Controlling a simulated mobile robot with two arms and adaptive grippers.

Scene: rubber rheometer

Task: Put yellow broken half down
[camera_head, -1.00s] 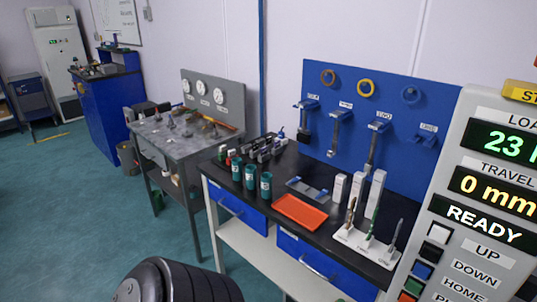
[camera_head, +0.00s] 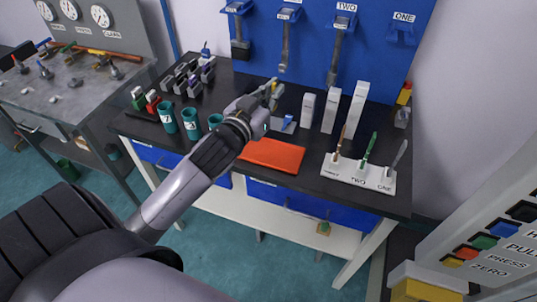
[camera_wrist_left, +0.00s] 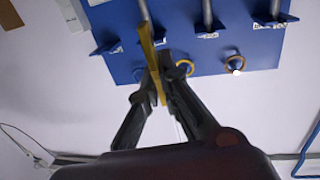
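My left gripper (camera_head: 268,94) reaches over the black workbench, above and behind the orange tray (camera_head: 285,157). In the left wrist view the fingers (camera_wrist_left: 155,78) are closed on a thin yellow strip, the yellow broken half (camera_wrist_left: 147,45). It sticks out past the fingertips. In the head view only a small yellow bit of it shows at the fingertips (camera_head: 274,86). It is held in the air, apart from the bench. My right gripper is in neither view.
Teal cups (camera_head: 191,123) stand left of the tray. White upright blocks (camera_head: 331,110) and a white stand (camera_head: 357,174) with several tools are to its right. A blue panel (camera_head: 310,40) with hanging grips rises behind. The tray's visible surface is bare.

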